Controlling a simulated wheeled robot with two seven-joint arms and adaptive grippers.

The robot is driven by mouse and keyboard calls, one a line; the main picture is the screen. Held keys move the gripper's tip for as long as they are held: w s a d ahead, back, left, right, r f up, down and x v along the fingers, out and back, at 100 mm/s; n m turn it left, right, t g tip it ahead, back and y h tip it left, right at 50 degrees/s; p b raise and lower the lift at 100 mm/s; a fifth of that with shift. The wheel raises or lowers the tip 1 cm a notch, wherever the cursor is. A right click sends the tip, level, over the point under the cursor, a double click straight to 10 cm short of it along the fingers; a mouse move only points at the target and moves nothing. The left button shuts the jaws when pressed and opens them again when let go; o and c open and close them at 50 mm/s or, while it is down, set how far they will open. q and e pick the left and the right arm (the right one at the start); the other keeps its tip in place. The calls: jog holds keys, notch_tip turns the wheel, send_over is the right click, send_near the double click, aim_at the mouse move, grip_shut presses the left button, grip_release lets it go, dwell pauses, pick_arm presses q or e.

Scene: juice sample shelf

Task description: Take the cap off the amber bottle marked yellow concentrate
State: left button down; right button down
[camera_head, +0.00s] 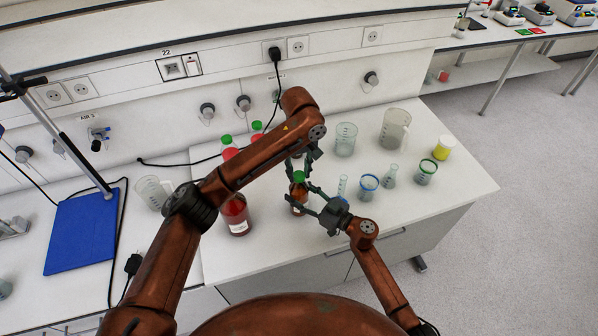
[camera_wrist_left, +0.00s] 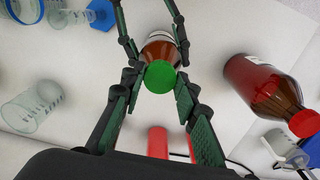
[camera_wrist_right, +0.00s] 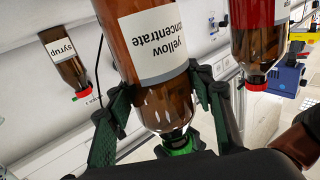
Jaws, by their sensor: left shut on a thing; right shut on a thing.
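The amber bottle (camera_head: 298,197) marked yellow concentrate stands upright on the white bench. Its label (camera_wrist_right: 157,45) reads upside down in the right wrist view. Its green cap (camera_wrist_left: 160,75) sits at the neck; I cannot tell whether it is loosened. My left gripper (camera_head: 300,171) comes down from above, shut on the cap. My right gripper (camera_head: 307,199) reaches in from the right, shut around the bottle's body. The right fingers also show at the top of the left wrist view. The cap's far side is hidden by the fingers in the head view.
A large red bottle (camera_head: 235,217) stands close to the left, partly behind my left arm. Green-capped bottles (camera_head: 228,143) stand behind. Beakers (camera_head: 346,139), a flask (camera_head: 390,175) and a yellow container (camera_head: 443,148) stand to the right. The bench front edge is near.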

aim_at(299, 175)
pick_arm(q)
jog(key=n, duration=0.4)
pick_arm(e)
jog(key=shift+f, duration=0.1)
pick_arm(q)
jog(key=n, duration=0.5)
jog(key=shift+r, duration=0.15)
jog(key=shift+r, duration=1)
jog(key=shift+r, duration=2)
pick_arm(e)
jog(key=c, duration=0.9)
grip_release()
jog(key=shift+o, duration=0.2)
jog(key=shift+d, duration=0.1)
